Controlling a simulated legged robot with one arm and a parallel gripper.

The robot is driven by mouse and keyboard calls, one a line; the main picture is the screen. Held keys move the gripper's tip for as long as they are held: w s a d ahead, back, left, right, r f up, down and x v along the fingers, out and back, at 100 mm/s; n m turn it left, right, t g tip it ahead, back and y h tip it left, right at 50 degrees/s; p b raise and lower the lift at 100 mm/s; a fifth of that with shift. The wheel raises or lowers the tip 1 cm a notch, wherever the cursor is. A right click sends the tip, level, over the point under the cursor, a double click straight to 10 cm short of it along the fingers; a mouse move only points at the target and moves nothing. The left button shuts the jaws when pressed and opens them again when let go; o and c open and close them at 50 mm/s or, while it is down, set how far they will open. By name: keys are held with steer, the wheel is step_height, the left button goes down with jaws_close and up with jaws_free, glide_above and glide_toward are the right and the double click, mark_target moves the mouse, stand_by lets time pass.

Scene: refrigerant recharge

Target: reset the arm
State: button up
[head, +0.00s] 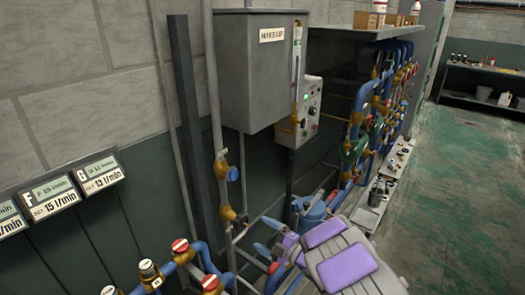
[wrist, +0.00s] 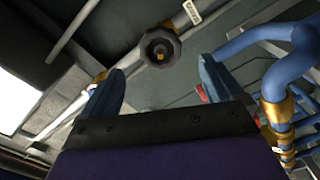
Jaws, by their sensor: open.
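My gripper (head: 264,236) is at the lower middle of the head view, at the end of my arm with purple panels. In the wrist view my gripper (wrist: 160,66) shows two blue fingers spread wide apart, with nothing held between them. Beyond the fingertips in the wrist view is a dark round knob (wrist: 160,45) on a pale pipe with a label. Whether the fingers touch the knob or the pipe cannot be told, but a gap shows on both sides of the knob.
A grey box (head: 262,75) and a control panel (head: 308,115) hang on the wall above my arm. Blue pipes with brass fittings (head: 362,115) run behind it, and more pipes with valves (head: 180,247) stand at lower left. The green floor (head: 465,200) at right is clear.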

steer(key=w+d+r+m+t+h, duration=0.1)
steer(key=w+d+r+m+h, duration=0.1)
steer(key=d+r+m+h, duration=0.35)
steer(key=w+d+r+m+t+h, duration=0.1)
steer(key=w+d+r+m+h, duration=0.1)
steer(key=d+h, duration=0.65)
steer(key=s+d+r+m+g+h, duration=0.3)
steer(key=s+d+r+m, duration=0.2)
steer(key=s+d+m, duration=0.35)
steer(key=s+a+m+g+y, duration=0.1)
steer(key=s+a+m+g, duration=0.1)
steer(key=s, duration=1.1)
steer(key=s+a+m+g+y, duration=0.1)
steer(key=s+a+g, duration=0.3)
steer(key=s, duration=1)
steer(key=s+a+r+m+g+y, duration=0.1)
steer(key=s+a+m+g, duration=0.2)
steer(key=s, duration=1.1)
steer(key=g, duration=0.3)
steer(key=shift+a+m, duration=0.35)
steer(key=shift+m, duration=0.05)
